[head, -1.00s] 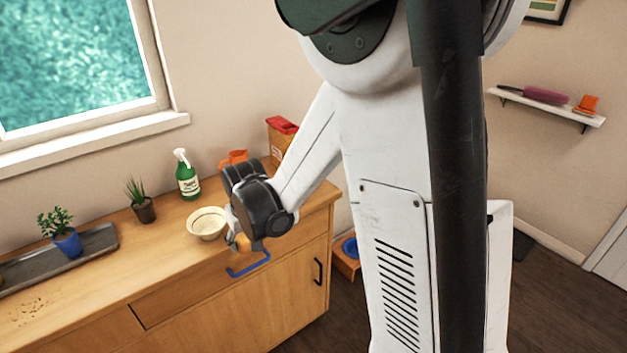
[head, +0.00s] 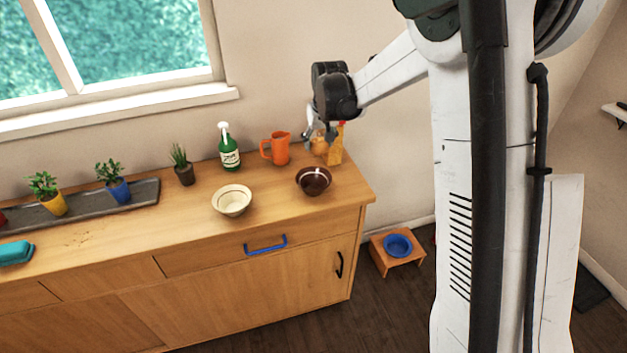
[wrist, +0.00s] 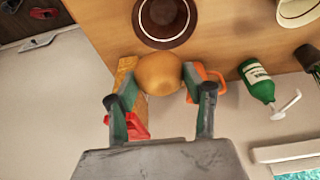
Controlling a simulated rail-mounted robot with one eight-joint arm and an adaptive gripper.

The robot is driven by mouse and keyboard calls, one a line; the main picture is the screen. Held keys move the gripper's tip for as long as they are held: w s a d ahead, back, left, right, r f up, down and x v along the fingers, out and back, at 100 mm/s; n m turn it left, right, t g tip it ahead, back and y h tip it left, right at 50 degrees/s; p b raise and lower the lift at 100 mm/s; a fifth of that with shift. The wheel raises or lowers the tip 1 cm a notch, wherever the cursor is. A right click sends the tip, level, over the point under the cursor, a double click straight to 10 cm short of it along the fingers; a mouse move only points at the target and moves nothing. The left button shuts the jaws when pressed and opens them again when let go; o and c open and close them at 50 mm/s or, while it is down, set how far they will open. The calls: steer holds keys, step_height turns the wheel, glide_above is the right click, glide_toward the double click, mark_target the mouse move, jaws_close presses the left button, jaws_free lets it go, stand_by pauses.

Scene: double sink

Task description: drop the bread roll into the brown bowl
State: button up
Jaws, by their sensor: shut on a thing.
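The bread roll (wrist: 160,73) is a smooth golden-brown round, held between the two fingers of my gripper (wrist: 161,84) in the wrist view. In the head view the roll (head: 319,147) shows below my gripper (head: 319,134), raised over the back right of the counter. The brown bowl (head: 313,180), dark with a pale line, stands upright on the counter in front of the roll. In the wrist view the brown bowl (wrist: 165,38) is just above the roll in the picture, cut by the top edge. My gripper is not over its middle.
A cream bowl (head: 232,200) stands left of the brown bowl. An orange jug (head: 276,149), a green spray bottle (head: 229,150) and an orange box with a red top (head: 336,150) stand along the back. The counter front is clear there.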

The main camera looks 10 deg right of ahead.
step_height(320, 180, down, 6)
steer(key=b, duration=0.2)
steer(key=shift+b, duration=0.3)
steer(key=shift+d, duration=0.1)
steer(key=o, duration=1.2)
steer(key=v, duration=1.2)
